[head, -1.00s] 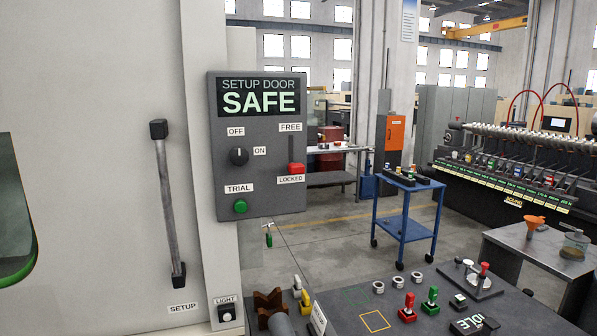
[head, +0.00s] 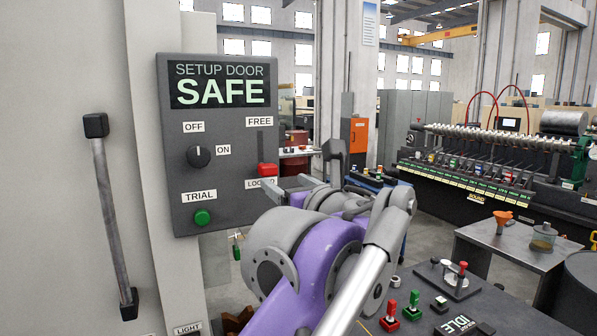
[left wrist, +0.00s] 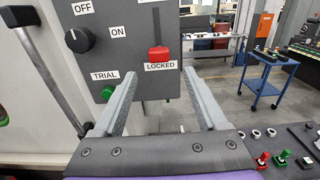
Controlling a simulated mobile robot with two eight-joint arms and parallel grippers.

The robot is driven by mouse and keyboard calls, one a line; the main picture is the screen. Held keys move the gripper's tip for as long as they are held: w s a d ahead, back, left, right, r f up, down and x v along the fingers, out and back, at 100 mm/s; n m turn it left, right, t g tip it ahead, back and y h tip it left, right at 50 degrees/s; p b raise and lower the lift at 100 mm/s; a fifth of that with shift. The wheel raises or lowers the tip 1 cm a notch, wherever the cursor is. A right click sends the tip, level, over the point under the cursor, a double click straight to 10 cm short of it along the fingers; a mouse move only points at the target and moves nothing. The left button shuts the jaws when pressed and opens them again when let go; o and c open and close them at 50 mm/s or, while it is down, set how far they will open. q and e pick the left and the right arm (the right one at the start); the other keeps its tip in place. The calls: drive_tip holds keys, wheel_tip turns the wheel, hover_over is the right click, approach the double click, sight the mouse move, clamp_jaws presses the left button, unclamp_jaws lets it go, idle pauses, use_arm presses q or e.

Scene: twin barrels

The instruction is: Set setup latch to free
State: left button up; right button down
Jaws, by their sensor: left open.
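The setup latch is a red slider handle (head: 267,169) on the grey panel (head: 222,218) marked "SETUP DOOR SAFE". It sits at the bottom of its vertical slot, by the LOCKED label; the FREE label (head: 259,121) is at the slot's top. In the left wrist view the red handle (left wrist: 159,54) shows fully, just beyond and between my fingertips. My left gripper (head: 268,186) is open and empty, its fingers pointing at the panel just below the handle, partly covering the LOCKED label. I see no contact. My right gripper is not in view.
The panel also carries a black OFF/ON knob (head: 199,157) and a green TRIAL button (head: 203,217). A long door handle (head: 111,215) stands out on the left. A dark bench (head: 478,318) with red and green levers lies below right; a blue cart (left wrist: 262,88) stands behind.

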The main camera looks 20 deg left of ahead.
sight(270, 171)
use_arm(q)
drive_tip(key=p+x, duration=0.1)
drive_tip(key=x, duration=0.9)
drive_tip(key=shift+w+a+r, duration=0.1)
drive_tip(key=shift+a, duration=0.05)
clamp_jaws()
idle(1.1)
